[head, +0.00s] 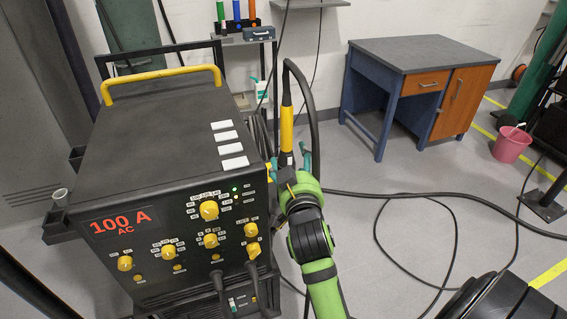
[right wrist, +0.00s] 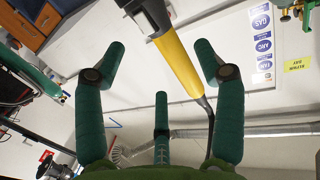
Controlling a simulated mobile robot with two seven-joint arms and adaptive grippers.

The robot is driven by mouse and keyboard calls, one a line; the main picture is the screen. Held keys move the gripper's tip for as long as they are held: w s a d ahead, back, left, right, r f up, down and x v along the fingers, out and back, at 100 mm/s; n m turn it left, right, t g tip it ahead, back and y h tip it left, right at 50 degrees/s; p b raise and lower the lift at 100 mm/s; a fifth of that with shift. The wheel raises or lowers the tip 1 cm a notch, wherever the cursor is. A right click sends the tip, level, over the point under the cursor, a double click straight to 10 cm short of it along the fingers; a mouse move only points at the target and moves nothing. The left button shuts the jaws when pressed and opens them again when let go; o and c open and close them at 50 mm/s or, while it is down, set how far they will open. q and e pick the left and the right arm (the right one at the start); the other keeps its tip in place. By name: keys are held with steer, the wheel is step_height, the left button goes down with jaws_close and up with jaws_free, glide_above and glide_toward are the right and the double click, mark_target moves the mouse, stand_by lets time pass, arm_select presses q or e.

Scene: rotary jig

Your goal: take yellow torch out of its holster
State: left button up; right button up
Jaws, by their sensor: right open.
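The yellow torch (head: 287,130) stands upright at the right side of the black welding machine, with a black cable arching from its top. Its lower end and the holster are largely hidden behind my right gripper (head: 293,163). That gripper is open, its teal fingers spread close to the torch's lower part. In the right wrist view, the torch (right wrist: 179,64) crosses the gap between the open fingertips (right wrist: 162,52), and I see no finger pressing on it. I cannot tell whether it lies fully between the fingers. My left gripper is not in view.
The welding machine (head: 150,135) with its yellow handle (head: 162,82) fills the left. A blue desk (head: 420,55) and a pink bucket (head: 511,144) stand at the right. Black cables (head: 455,235) loop over the floor.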

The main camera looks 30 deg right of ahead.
mark_target(290, 142)
steer(key=shift+m+h, duration=0.3)
steer(key=shift+h, duration=0.2)
steer(key=x, duration=0.2)
steer(key=r+p+x, duration=0.1)
steer(key=x, duration=0.3)
steer(key=shift+w+r, duration=0.25)
steer(key=shift+w+d+f+p, duration=0.15)
steer(key=shift+w+d+p, duration=0.15)
steer(key=shift+w, duration=0.25)
steer(key=c, duration=1.3)
